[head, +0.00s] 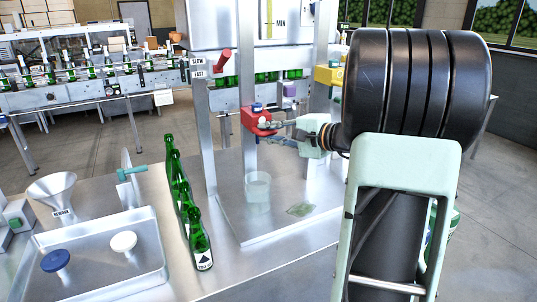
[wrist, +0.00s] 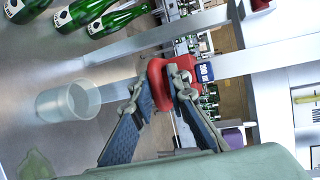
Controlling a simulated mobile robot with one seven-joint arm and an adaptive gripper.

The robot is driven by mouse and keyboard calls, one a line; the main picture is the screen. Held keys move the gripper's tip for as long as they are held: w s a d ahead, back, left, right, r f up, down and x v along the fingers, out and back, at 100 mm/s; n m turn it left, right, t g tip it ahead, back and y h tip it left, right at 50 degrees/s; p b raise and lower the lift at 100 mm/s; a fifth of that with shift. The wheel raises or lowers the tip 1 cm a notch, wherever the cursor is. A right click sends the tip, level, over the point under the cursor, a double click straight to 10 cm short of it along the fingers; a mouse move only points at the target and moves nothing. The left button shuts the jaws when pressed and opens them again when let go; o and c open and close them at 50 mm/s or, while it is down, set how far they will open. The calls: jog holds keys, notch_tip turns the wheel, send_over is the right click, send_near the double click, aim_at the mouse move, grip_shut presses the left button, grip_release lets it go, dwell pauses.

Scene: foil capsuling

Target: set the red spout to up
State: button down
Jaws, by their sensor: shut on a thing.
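The red spout (head: 254,119) is on the front of the metal frame, above the bench, in the head view. A blue and white label sits by it. In the wrist view the red spout (wrist: 156,70) lies between my fingertips, partly hidden by them. My gripper (head: 264,131) reaches in from the right and is shut on the spout; it also shows in the wrist view (wrist: 158,88). I cannot tell clearly which way the spout points.
A clear beaker (head: 258,190) stands below the spout, with a green patch (head: 301,209) to its right. Several green bottles (head: 179,200) stand in a row to the left. A red handle (head: 221,62) is above left. A funnel (head: 52,188) and tray (head: 105,283) are at left.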

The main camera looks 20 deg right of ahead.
notch_tip(320, 180, up, 11)
jog(key=p, duration=0.1)
jog(key=shift+p, duration=0.3)
jog(key=c, duration=2)
grip_release()
jog(key=shift+o, duration=0.2)
jog(key=shift+f, duration=0.1)
jog(key=shift+s+d, duration=0.1)
jog(key=shift+s, duration=0.05)
jog(key=v, duration=1.1)
jog(key=shift+s, duration=0.4)
jog(key=shift+d, duration=0.1)
